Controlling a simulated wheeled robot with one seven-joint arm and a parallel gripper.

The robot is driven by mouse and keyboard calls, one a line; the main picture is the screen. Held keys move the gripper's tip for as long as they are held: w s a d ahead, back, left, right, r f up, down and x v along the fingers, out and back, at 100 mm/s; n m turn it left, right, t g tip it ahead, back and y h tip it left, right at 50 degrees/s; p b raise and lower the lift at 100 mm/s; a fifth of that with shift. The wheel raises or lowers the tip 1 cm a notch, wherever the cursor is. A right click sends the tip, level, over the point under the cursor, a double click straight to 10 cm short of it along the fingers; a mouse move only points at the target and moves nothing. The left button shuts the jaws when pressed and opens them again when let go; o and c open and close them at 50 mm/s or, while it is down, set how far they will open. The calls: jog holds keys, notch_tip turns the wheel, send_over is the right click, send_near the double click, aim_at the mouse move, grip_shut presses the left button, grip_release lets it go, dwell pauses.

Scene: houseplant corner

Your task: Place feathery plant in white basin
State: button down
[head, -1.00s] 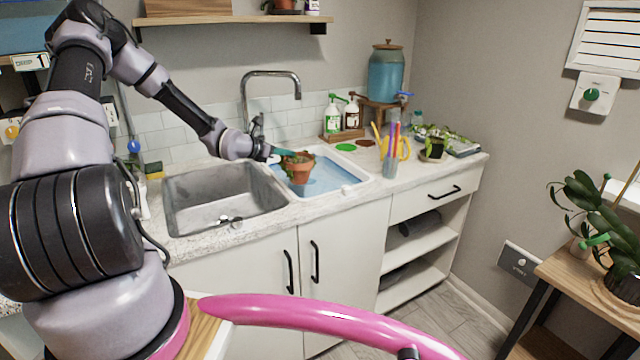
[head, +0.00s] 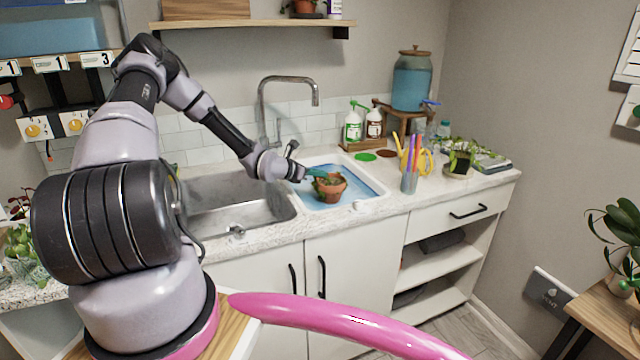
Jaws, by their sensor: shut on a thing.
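A terracotta pot (head: 329,190) with a small green plant (head: 327,178) is in the white basin (head: 376,198), which has blue water or a blue floor. The leaves are small and partly hidden, so I cannot tell if they are feathery. My gripper (head: 314,174), with teal fingertips, reaches in from the left and is shut on the pot's upper left rim. The pot looks slightly tilted. I cannot tell whether its base touches the basin floor.
A metal sink (head: 235,205) lies left of the basin, under a tall faucet (head: 287,95). Behind are spray bottles (head: 353,126). To the right stand a cup of coloured sticks (head: 410,175), a yellow watering can (head: 425,160) and another potted plant (head: 459,162).

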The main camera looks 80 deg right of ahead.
aim_at(319, 180)
notch_tip(319, 180, down, 3)
jog(key=shift+f, duration=0.1)
jog(key=c, duration=1)
grip_release()
